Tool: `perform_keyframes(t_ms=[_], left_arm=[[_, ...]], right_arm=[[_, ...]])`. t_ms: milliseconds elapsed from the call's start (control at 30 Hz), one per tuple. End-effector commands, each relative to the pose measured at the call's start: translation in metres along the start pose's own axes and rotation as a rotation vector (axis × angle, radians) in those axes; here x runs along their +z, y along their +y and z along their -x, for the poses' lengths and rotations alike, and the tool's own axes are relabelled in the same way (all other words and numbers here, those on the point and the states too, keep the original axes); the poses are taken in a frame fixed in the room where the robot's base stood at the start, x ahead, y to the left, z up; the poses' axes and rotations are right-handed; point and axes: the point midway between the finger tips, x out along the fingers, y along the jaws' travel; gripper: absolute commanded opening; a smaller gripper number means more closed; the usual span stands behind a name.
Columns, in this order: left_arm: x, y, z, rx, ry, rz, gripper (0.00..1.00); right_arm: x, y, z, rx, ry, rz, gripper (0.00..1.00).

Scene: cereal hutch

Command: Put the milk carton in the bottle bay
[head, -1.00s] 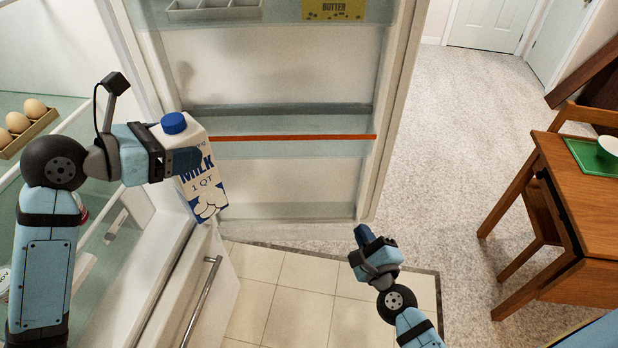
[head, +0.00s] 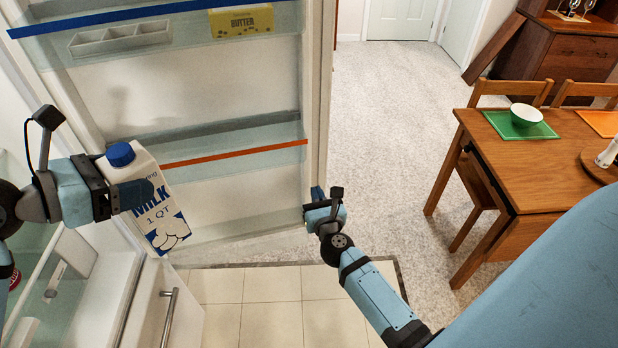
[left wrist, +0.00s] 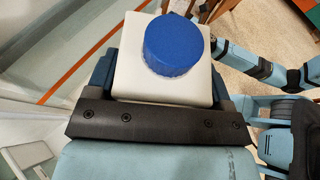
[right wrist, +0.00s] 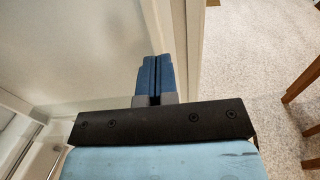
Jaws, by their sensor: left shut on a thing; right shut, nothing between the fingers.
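The milk carton (head: 163,222), white with a blue cap, is held slightly tilted in front of the open fridge door in the head view. My left gripper (head: 134,194) is shut on its upper body. The left wrist view shows the carton's top (left wrist: 130,78) between the fingers. The door has an upper shelf with a blue edge (head: 120,17) and a lower shelf with an orange edge (head: 235,152). The lower shelf looks empty. No label marks which one is the bottle bay. My right gripper (head: 317,196) is shut and empty by the door's free edge.
A butter box (head: 241,21) and a divided white tray (head: 120,40) sit on the upper door shelf. A wooden table (head: 530,180) with a bowl (head: 525,114) stands right; carpet between is clear.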

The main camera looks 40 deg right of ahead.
Motion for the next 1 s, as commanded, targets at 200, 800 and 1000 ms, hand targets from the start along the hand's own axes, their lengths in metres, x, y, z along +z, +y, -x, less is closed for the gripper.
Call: perform_keyframes(t_ms=[200, 800, 1000], left_arm=[[0.009, 0.000, 0.004, 0.001, -0.004, -0.002, 0.01], [0.011, 0.000, 0.004, 0.001, -0.004, -0.002, 0.01], [0.009, 0.000, 0.004, 0.001, -0.004, -0.002, 0.01]], right_arm=[[0.002, 0.000, -0.033, 0.000, -0.001, 0.001, 0.00], [0.000, 0.000, -0.050, 0.000, 0.001, 0.001, 0.00], [0.000, -0.004, -0.076, 0.044, -0.003, 0.004, 0.00]])
